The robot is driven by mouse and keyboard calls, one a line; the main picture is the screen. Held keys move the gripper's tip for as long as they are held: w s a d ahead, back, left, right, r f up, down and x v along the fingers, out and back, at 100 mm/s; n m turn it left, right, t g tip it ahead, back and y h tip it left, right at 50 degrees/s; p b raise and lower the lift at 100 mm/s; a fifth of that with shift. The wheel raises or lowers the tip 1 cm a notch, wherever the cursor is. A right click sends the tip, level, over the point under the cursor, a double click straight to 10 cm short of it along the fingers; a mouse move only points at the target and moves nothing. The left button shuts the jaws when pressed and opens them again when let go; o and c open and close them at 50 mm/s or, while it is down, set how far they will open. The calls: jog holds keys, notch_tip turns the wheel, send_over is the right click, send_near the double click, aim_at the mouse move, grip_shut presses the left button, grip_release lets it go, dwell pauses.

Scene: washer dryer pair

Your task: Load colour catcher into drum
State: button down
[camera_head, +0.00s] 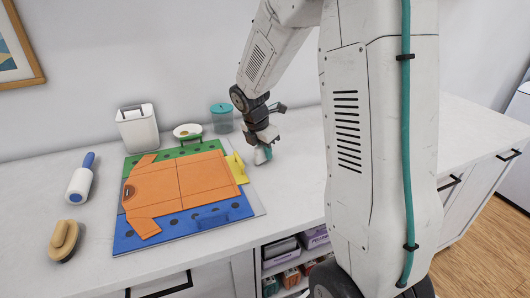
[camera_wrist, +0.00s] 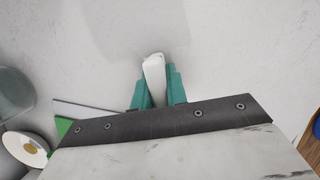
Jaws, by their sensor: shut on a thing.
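My gripper (camera_wrist: 158,92) is shut on a small white piece, which looks like the colour catcher (camera_wrist: 154,68), standing up between the teal fingers in the wrist view. In the head view my gripper (camera_head: 264,154) is low over the white counter, just right of the folding board, and the white piece is hardly distinguishable there. I cannot tell whether the piece touches the counter. The drum is not in view. Only the edge of a white appliance (camera_head: 520,108) shows at the far right of the head view.
An orange garment (camera_head: 180,184) lies on a green-and-blue folding board (camera_head: 128,238). A white bin (camera_head: 138,130), white dish (camera_head: 187,130), teal jar (camera_head: 221,118), lint roller (camera_head: 80,182) and brush (camera_head: 63,240) stand around it. Bare counter (camera_head: 290,190) lies right of the board.

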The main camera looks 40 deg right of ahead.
jog(key=shift+r, duration=0.4)
notch_tip(320, 180, up, 2)
jog(key=shift+r, duration=0.1)
jog(key=s+a, duration=0.3)
jog(key=s, duration=0.1)
jog(key=s+a+r, duration=0.1)
jog(key=s+a, duration=0.1)
jog(key=s, duration=0.3)
jog(key=s+a, duration=0.3)
jog(key=s, duration=0.1)
jog(key=shift+s+a+r, duration=0.3)
